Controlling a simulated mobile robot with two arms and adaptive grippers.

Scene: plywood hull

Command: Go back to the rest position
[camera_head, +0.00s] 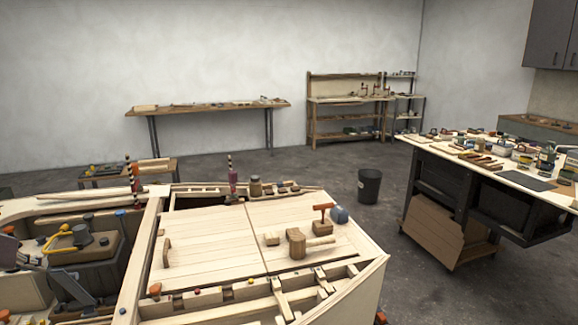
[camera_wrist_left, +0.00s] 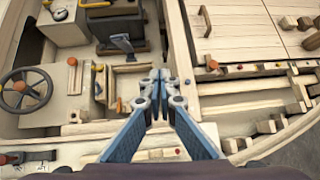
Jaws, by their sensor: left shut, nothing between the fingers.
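My left gripper (camera_wrist_left: 160,76) shows in the left wrist view with its blue-grey fingers brought together and nothing between them. It is above the plywood hull, over the open interior beside a wooden frame rail. The hull's pale wooden deck (camera_head: 215,241) fills the lower part of the head view. I cannot clearly make out the left gripper in the head view. My right gripper is in neither view.
A wooden mallet (camera_head: 297,244), a blue round object (camera_head: 339,214) and small blocks stand on the deck. A steering wheel (camera_wrist_left: 26,89) is at left in the wrist view. A cluttered workbench (camera_head: 480,163) stands right; a dark bin (camera_head: 369,187) stands on open floor.

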